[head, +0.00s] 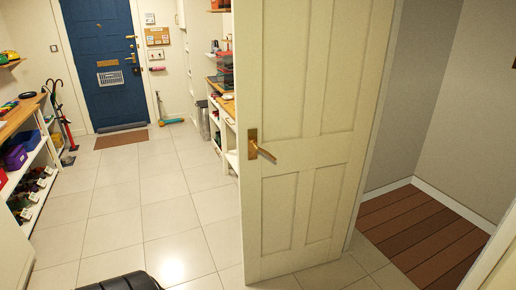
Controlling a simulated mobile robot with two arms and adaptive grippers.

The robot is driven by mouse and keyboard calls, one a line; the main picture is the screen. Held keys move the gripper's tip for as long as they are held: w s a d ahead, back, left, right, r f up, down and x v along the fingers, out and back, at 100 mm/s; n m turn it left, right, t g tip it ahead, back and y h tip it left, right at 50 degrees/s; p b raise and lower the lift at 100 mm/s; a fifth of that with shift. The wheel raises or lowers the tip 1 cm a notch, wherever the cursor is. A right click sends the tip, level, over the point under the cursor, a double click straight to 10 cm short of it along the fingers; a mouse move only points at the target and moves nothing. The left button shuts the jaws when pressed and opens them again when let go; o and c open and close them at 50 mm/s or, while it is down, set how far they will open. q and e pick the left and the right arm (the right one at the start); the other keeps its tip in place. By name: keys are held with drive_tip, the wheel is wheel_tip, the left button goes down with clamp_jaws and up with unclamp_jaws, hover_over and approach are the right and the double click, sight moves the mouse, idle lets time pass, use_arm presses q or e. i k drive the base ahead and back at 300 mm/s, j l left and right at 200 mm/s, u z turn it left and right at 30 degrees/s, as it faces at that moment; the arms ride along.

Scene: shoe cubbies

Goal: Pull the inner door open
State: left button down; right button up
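The inner door (301,107) is a cream panelled door in the middle of the head view. It stands ajar, with an opening to its right that shows a wooden floor and grey walls beyond. Its brass lever handle (261,148) is on the door's left edge, on a brass plate. Neither gripper can be made out. A dark rounded part, probably mine, shows at the bottom edge, well below and left of the handle, with nothing touching the handle.
A blue door (103,61) is shut at the far end, with a brown mat (121,138) before it. Shoe cubbies (35,180) line the left wall. Shelving (222,118) and a bin (202,120) stand behind the inner door. The tiled floor (150,195) is clear.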

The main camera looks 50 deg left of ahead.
sight(307, 73)
drive_tip(key=j+z, duration=0.35)
drive_tip(key=j, duration=0.25)
drive_tip(key=j+z, duration=0.4)
drive_tip(key=j, duration=0.65)
drive_tip(key=k+j+z, duration=0.1)
drive_tip(key=j, duration=0.45)
drive_tip(key=k+j+z, duration=0.1)
drive_tip(key=j, duration=0.95)
drive_tip(key=k+j+z, duration=0.1)
drive_tip(key=j, duration=0.4)
drive_tip(key=k+j, duration=0.15)
drive_tip(key=j, duration=0.35)
drive_tip(key=z, duration=0.05)
